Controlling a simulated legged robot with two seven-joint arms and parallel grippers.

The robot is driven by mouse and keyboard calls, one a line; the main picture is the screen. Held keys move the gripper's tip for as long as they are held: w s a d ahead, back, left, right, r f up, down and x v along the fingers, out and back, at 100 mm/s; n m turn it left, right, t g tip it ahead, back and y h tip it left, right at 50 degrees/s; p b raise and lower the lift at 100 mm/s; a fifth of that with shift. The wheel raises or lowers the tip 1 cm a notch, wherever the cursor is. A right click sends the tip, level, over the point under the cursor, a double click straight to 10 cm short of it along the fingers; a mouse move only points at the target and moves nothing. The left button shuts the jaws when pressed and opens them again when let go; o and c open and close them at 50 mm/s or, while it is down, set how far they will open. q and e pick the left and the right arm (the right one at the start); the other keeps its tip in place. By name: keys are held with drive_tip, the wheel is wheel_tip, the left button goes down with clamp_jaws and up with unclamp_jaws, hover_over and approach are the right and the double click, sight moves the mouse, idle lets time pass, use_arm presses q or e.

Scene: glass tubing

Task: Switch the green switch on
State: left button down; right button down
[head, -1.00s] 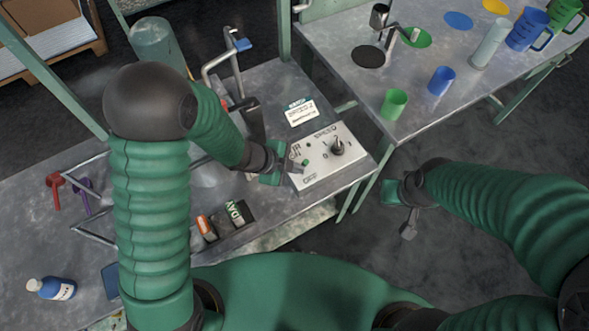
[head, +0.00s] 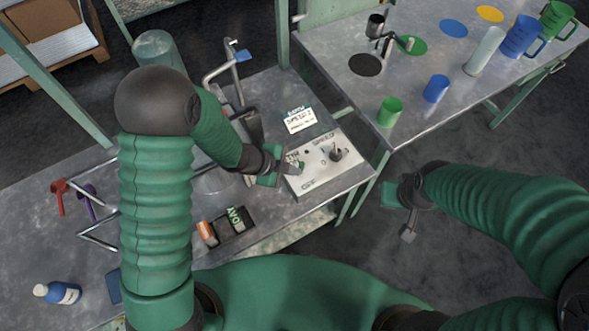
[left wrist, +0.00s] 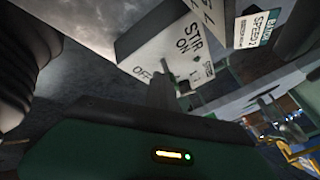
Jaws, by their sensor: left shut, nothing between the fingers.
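The white control box (head: 322,178) stands on the near right corner of the left bench, with a dark speed knob (head: 336,154). The small green switch (head: 301,163) is on its left part, by the on and off lettering. My left gripper (head: 289,168) is shut and empty, its tips right beside the switch; I cannot tell whether they touch it. In the left wrist view, the box (left wrist: 176,46) shows "STIR", "ON" and "OFF", and the gripper's finger (left wrist: 160,92) covers part of its face. My right gripper (head: 407,231) hangs over the floor, away from the box.
A label card (head: 299,119) lies behind the box. The right bench holds a green cup (head: 390,111), a blue cup (head: 436,88) and jugs.

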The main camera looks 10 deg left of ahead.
use_arm(q)
drive_tip(key=shift+w+a+r+p, duration=0.25)
drive_tip(key=shift+w+p, duration=0.1)
drive_tip(key=shift+p, duration=0.2)
drive_tip(key=shift+f, duration=0.2)
drive_tip(key=shift+s+d+f+b, duration=0.4)
drive_tip(key=shift+s+b, duration=0.15)
drive_tip(key=shift+b, duration=0.25)
drive_tip(key=shift+r, duration=0.1)
drive_tip(key=shift+s+d, duration=0.1)
